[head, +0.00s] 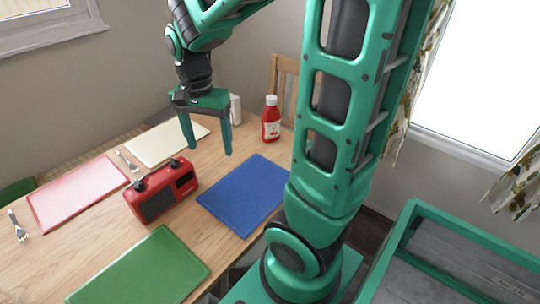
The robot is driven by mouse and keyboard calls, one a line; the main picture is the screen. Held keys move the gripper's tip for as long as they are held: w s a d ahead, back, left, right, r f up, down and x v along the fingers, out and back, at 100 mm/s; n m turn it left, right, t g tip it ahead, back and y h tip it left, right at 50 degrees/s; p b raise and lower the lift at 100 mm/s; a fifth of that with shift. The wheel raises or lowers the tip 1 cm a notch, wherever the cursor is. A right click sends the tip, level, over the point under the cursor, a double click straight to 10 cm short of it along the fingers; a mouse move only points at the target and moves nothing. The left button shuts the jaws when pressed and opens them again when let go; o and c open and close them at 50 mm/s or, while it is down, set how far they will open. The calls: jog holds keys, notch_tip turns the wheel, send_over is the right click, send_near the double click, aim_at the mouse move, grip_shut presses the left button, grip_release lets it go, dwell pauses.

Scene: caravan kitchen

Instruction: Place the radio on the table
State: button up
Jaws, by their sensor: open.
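A red radio (163,190) with a dark front and two dark knobs or handle mounts on top stands upright on the wooden table (95,229). It sits between the red, white, blue and green mats. My gripper (208,153) is open and empty, with its fingers pointing down. In the picture it appears above and to the right of the radio, apart from it. Its exact height above the table is hard to tell.
On the table lie a red mat (78,191), a white mat (166,143), a blue mat (243,194), a green mat (140,272) and forks (18,226). A red bottle (271,121) stands near the far right edge. A wooden chair (284,78) is behind.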

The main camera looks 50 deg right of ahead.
jog(key=s+d+n, duration=0.3)
jog(key=s, duration=0.5)
jog(key=s+d+n, duration=0.2)
jog(key=s+n, duration=0.1)
jog(key=s, duration=0.6)
jog(key=shift+s+d+r+n, duration=0.2)
jog(key=shift+d+r+n, duration=0.1)
jog(key=shift+d+r, duration=0.1)
jog(key=shift+w+f, duration=0.3)
jog(key=shift+w, duration=0.35)
jog(key=shift+c, duration=0.4)
